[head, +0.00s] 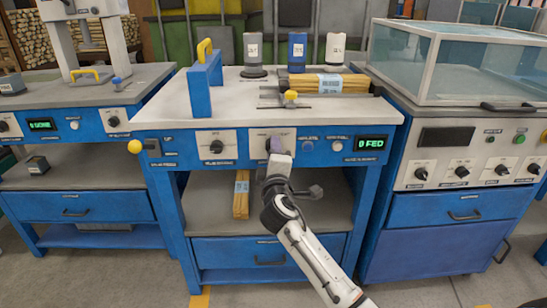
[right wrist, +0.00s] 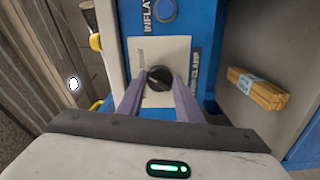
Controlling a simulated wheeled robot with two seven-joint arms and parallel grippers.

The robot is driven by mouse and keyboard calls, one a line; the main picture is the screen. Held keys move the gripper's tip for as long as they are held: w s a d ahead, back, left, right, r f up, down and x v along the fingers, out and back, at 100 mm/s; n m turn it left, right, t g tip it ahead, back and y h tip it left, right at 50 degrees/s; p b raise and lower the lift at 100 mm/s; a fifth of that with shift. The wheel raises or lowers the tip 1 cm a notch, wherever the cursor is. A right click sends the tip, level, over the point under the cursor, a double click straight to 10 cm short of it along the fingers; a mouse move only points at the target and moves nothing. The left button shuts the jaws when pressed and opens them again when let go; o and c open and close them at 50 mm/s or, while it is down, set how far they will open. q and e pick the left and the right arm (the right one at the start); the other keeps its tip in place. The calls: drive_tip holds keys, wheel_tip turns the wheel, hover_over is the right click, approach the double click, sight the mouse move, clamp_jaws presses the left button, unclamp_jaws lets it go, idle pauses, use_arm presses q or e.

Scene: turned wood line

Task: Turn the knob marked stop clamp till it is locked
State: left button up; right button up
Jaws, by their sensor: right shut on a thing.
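A dark round knob (right wrist: 159,80) sits on a white plate (right wrist: 170,52) on the blue bench front. My right gripper (right wrist: 158,88) has its two purple fingers on either side of this knob and is shut on it. In the head view my right gripper (head: 275,146) reaches the right-hand white plate (head: 257,138) of the middle bench and hides most of the knob. Lettering beside the plate is partly covered by a finger, and I cannot read it surely. The knob's pointer direction is not clear. My left gripper is not in view.
Another dark knob (head: 216,146) is on the plate to the left. A green-lit display (head: 369,144) stands to the right, reading something like "0 FED". A yellow ball-ended lever (head: 135,147) sticks out at the bench's left corner. Wood strips (head: 241,195) lie on the shelf below.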

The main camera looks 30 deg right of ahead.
drive_tip(key=shift+f+m+b, duration=0.1)
drive_tip(key=shift+m+b, duration=0.3)
drive_tip(key=shift+m, duration=0.6)
drive_tip(key=o, duration=1)
drive_tip(key=shift+o, duration=0.2)
drive_tip(key=p+v, duration=0.1)
drive_tip(key=v, duration=0.9)
drive_tip(key=shift+s, duration=0.15)
drive_tip(key=shift+a, duration=0.1)
